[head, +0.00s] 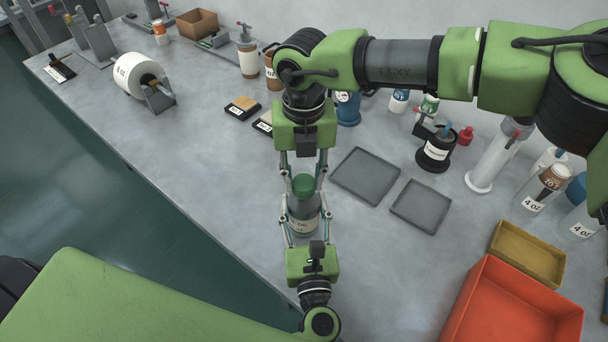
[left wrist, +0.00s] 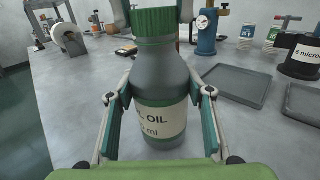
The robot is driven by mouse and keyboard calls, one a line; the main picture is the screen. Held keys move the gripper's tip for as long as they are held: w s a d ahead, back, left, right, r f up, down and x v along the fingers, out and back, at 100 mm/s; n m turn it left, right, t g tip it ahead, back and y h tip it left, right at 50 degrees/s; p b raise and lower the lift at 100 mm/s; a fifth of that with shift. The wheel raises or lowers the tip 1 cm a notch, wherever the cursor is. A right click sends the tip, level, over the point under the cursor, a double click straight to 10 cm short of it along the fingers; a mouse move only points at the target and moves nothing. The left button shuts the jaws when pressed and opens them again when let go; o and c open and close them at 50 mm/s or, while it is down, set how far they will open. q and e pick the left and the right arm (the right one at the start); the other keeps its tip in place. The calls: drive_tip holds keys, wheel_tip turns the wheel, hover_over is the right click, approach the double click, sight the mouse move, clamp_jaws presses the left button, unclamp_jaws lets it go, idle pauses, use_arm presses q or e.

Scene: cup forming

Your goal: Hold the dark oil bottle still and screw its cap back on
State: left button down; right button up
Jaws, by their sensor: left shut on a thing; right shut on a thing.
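The dark oil bottle (head: 304,218) stands upright on the grey bench near its front edge, with a pale label reading "OIL" in the left wrist view (left wrist: 158,92). Its green ribbed cap (head: 303,185) sits at the top of the neck and also shows in the left wrist view (left wrist: 154,22). I cannot tell how tightly it is seated. My left gripper (head: 303,226) is shut on the bottle's body from the front, one finger on each side. My right gripper (head: 303,184) comes from the back and is shut on the cap; its fingertips flank the cap.
Two grey trays (head: 366,176) (head: 421,205) lie right of the bottle. An orange bin (head: 512,308) and a yellow tray (head: 527,254) stand at the front right. A label roll (head: 135,75) stands at the far left. The bench left of the bottle is clear.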

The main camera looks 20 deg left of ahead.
drive_tip(key=m, duration=0.5)
drive_tip(key=shift+m, duration=0.4)
drive_tip(key=m, duration=1.7)
drive_tip(key=o, duration=0.8)
